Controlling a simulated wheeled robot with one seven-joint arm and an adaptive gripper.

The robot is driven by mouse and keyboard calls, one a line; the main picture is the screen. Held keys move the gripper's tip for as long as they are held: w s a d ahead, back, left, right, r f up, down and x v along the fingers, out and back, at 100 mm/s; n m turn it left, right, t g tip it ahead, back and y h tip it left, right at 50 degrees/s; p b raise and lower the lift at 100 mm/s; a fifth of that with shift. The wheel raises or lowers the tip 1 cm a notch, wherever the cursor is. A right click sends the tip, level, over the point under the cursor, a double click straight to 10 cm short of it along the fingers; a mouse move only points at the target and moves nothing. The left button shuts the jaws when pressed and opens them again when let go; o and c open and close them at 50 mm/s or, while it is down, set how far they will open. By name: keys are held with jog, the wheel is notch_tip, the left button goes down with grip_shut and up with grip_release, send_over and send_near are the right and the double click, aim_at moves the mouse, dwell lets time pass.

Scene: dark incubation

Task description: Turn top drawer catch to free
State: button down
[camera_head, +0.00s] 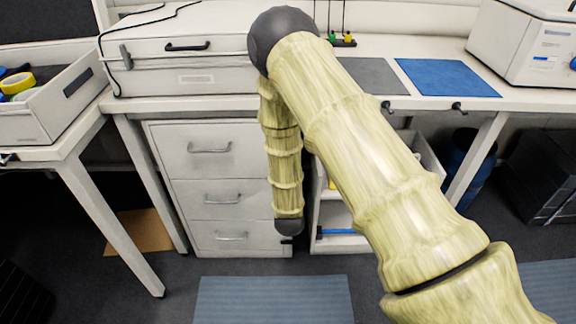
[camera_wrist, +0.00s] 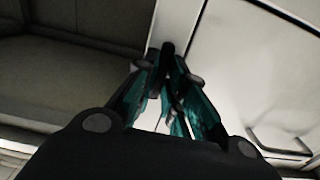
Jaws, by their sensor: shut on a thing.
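The white drawer unit stands under the bench in the head view, with its top drawer (camera_head: 205,165) closed. The drawer unit's white front also fills the right of the wrist view, with a bar handle (camera_wrist: 280,148) low at the right. My gripper (camera_wrist: 170,82) points at the narrow white strip left of that front. Its dark and teal fingers are close together, shut on a small black piece, which looks like the catch (camera_wrist: 167,48). The fingers hide most of it, so its turn angle cannot be told. In the head view my arm hides the catch.
The bench above carries a large white case (camera_head: 190,50), a grey mat (camera_head: 372,76) and a blue mat (camera_head: 445,77). A side table (camera_head: 60,150) stands left. Open shelving (camera_head: 340,210) is right of the drawers. A blue-grey floor mat (camera_head: 270,300) lies in front.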

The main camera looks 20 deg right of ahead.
jog(key=shift+s+f, duration=0.1)
dwell(0.3)
jog(key=c, duration=1.5)
grip_release()
jog(key=v, duration=1.2)
